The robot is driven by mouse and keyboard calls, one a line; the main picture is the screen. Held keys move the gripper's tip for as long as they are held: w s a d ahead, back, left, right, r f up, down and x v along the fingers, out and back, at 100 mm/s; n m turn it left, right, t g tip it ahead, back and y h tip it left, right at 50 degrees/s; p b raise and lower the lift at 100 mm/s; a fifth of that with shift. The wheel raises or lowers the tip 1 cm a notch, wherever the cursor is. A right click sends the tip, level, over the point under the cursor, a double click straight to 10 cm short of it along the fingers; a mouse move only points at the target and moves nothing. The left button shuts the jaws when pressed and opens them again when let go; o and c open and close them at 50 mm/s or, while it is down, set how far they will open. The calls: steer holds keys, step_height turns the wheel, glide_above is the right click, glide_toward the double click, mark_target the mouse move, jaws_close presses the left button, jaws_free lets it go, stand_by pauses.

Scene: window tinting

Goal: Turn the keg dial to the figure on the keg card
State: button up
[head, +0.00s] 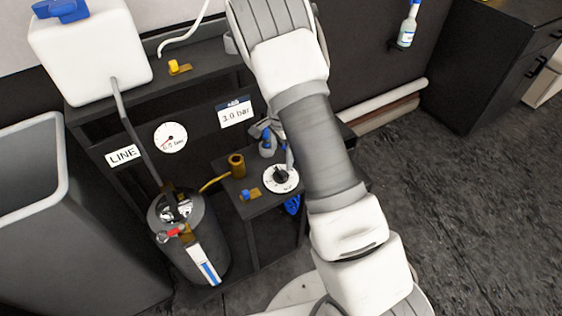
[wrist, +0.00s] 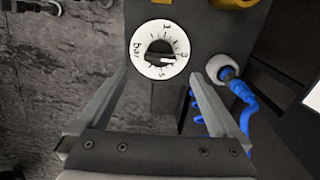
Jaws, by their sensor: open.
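The keg dial (head: 281,179) is a white round face with a black knob on top of a dark box. In the wrist view the dial (wrist: 159,49) shows figures and "bar" around the knob; a light mark on the knob lies toward the lower right, its exact reading unclear. The keg card (head: 236,113) reads "3.0 bar". My gripper (wrist: 156,80) is open and empty, its fingertips to either side of and just short of the dial in the wrist view, not visibly touching it. In the head view my arm mostly hides the gripper.
A gauge (head: 171,138) seems to read 0.0 bar, beside a LINE label (head: 123,155). A dark keg (head: 190,240) stands left of the dial. A brass fitting (head: 237,165) is close by. A blue coiled hose (wrist: 243,100) hangs right of my fingers. A grey bin (head: 60,220) stands left.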

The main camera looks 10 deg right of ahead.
step_height(320, 180, up, 11)
steer(key=p, duration=0.1)
steer(key=shift+f+p, duration=0.2)
steer(key=shift+p, duration=0.1)
steer(key=s+r+n+t+p, duration=0.1)
steer(key=s+r+n, duration=0.1)
steer(key=s+r, duration=0.35)
steer(key=s+r+n+t+y+p, duration=0.1)
steer(key=s+r+n, duration=0.1)
steer(key=r, duration=0.6)
steer(key=s+r+n+p, duration=0.2)
steer(key=s+r, duration=0.1)
steer(key=r, duration=0.4)
steer(key=s+r+n+t+p, duration=0.1)
steer(key=s+r+n, duration=0.3)
steer(key=s, duration=0.4)
steer(key=s+r+n+t+h+p, duration=0.1)
steer(key=s+r+n+t+p, duration=0.1)
steer(key=s+r+n, duration=0.2)
steer(key=s+r, duration=0.2)
steer(key=s, duration=0.2)
steer(key=shift+s+r+t, duration=0.15)
steer(key=shift+s+t, duration=0.15)
steer(key=shift+s, duration=0.1)
